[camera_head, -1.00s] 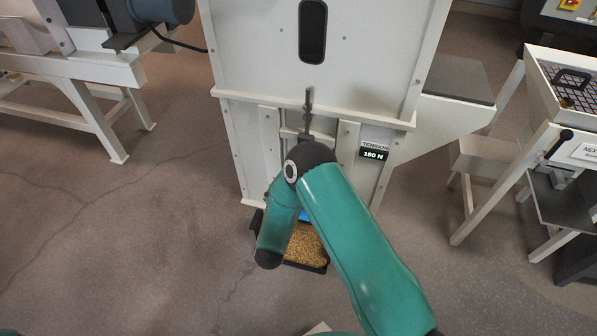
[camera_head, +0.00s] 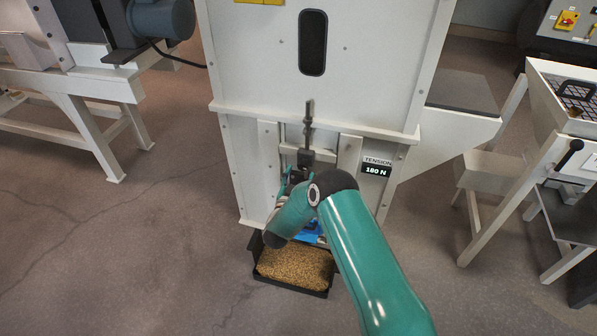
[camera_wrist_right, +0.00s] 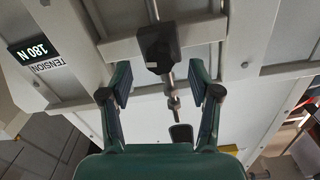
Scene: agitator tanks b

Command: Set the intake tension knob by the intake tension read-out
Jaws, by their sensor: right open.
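The intake tension read-out (camera_head: 376,170) shows 180 N on the front of the white machine, under a TENSION label; it also shows upside down in the right wrist view (camera_wrist_right: 34,49). Left of it, a dark block (camera_head: 306,158) sits on an upright metal rod (camera_head: 309,112); the block shows close up in the right wrist view (camera_wrist_right: 158,48). I cannot tell whether this block is the knob. My right gripper (camera_wrist_right: 159,80) is open and empty, its fingers spread either side of the rod line. In the head view my right arm mostly hides it. My left gripper is not in view.
A black tray of grain (camera_head: 295,268) stands on the floor under the machine front. A mesh-topped white stand (camera_head: 540,110) is at the right, and a white frame with a motor (camera_head: 160,18) at the left. The floor at the lower left is clear.

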